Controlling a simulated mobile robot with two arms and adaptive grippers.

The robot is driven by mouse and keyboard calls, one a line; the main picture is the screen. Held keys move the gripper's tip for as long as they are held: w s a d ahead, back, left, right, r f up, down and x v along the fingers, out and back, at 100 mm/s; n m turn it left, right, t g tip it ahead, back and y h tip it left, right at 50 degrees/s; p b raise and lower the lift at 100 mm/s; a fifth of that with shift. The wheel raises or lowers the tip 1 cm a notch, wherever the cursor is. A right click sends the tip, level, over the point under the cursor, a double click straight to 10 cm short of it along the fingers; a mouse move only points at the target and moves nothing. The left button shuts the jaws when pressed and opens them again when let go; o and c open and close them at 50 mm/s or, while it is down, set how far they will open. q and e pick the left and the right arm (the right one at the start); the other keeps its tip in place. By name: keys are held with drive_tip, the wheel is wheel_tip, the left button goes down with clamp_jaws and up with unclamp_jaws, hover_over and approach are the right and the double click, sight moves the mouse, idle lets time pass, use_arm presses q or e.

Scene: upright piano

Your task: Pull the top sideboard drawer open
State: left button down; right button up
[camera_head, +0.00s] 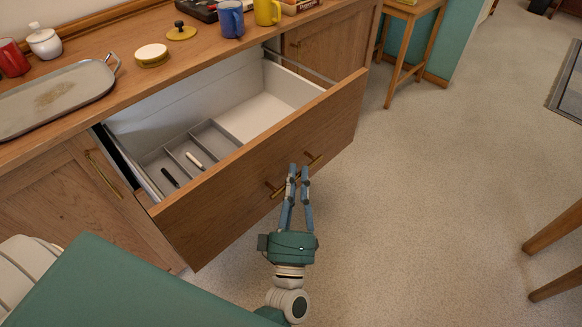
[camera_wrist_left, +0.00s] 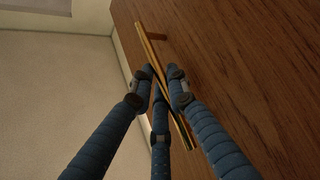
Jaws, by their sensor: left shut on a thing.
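The top sideboard drawer (camera_head: 262,165) stands well open, with its wooden front pulled out from the cabinet. Inside are grey dividers (camera_head: 200,146) with a black and a white pen-like item in the compartments. My left gripper (camera_head: 297,176) is shut on the brass bar handle (camera_head: 274,190) on the drawer front. The handle (camera_wrist_left: 151,52) also shows in the left wrist view, where the blue fingers (camera_wrist_left: 162,82) close around it against the wood. Part of the handle is hidden by the fingers. My right gripper is not in view.
A stool (camera_head: 408,50) stands behind right. Wooden legs (camera_head: 553,235) show at the right edge. The floor between is clear.

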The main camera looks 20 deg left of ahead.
use_arm(q)
drive_tip(key=shift+s+d, duration=0.25)
drive_tip(key=shift+d, duration=0.25)
drive_tip(key=c, duration=1.9)
unclamp_jaws()
drive_tip(key=shift+c, duration=0.2)
drive_tip(key=v, duration=1.2)
drive_tip(key=shift+f, duration=0.1)
